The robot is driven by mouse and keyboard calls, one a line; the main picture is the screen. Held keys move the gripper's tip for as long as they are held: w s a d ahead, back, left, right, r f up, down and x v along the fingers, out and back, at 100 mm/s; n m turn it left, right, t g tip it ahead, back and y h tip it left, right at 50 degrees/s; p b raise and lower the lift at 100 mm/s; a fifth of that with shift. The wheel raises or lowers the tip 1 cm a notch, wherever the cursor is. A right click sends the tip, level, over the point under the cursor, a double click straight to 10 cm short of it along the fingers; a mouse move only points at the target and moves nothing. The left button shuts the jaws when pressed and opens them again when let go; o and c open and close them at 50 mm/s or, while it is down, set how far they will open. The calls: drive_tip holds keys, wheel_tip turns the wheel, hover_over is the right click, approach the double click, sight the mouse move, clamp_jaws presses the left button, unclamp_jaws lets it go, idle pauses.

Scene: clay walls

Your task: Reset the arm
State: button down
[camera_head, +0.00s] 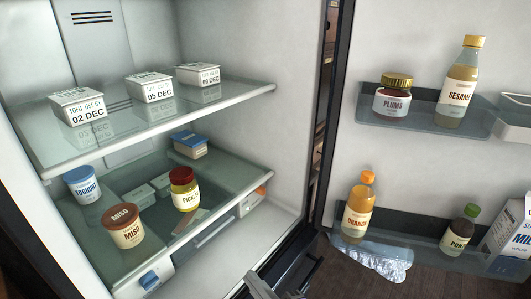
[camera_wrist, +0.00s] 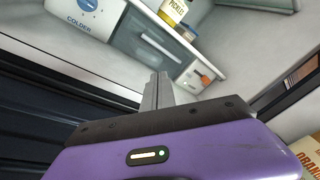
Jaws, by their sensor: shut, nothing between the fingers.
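My gripper (camera_wrist: 158,92) is shut and empty in the wrist view, its two grey fingers together in front of the purple wrist body. It points toward the lower part of an open fridge, with the drawer front (camera_wrist: 150,40) beyond the fingertips. In the head view, part of my gripper (camera_head: 257,284) shows at the bottom edge, in front of the fridge opening. The rest of my arm is mostly out of view.
The upper shelf (camera_head: 150,118) holds several dated tofu boxes. The lower shelf (camera_head: 158,222) holds a yoghurt tub (camera_head: 82,185), a miso tub (camera_head: 123,226) and a pickles jar (camera_head: 184,189). The open door at right carries plums (camera_head: 393,98), sesame (camera_head: 459,85) and an orange bottle (camera_head: 357,210).

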drive_tip(key=s+d+r+n+t+h+p, duration=0.25)
drive_tip(key=s+d+n+h, duration=0.45)
drive_tip(key=s+d+n, duration=0.5)
drive_tip(key=s+d+r+n+h+p, duration=0.1)
drive_tip(key=s+d+r+n, duration=0.1)
drive_tip(key=s, duration=0.5)
drive_tip(key=s+d+r+n+g+h+p, duration=0.1)
drive_tip(key=s+d+r+n, duration=0.1)
drive_tip(key=s+d, duration=0.3)
drive_tip(key=s+d+r+n+g+h+p, duration=0.1)
drive_tip(key=s+d+r+n+p, duration=0.1)
drive_tip(key=s, duration=0.8)
drive_tip(key=shift+s+d+r+n+h, duration=0.3)
drive_tip(key=shift+s+d+r+h, duration=0.1)
drive_tip(key=shift+d, duration=0.3)
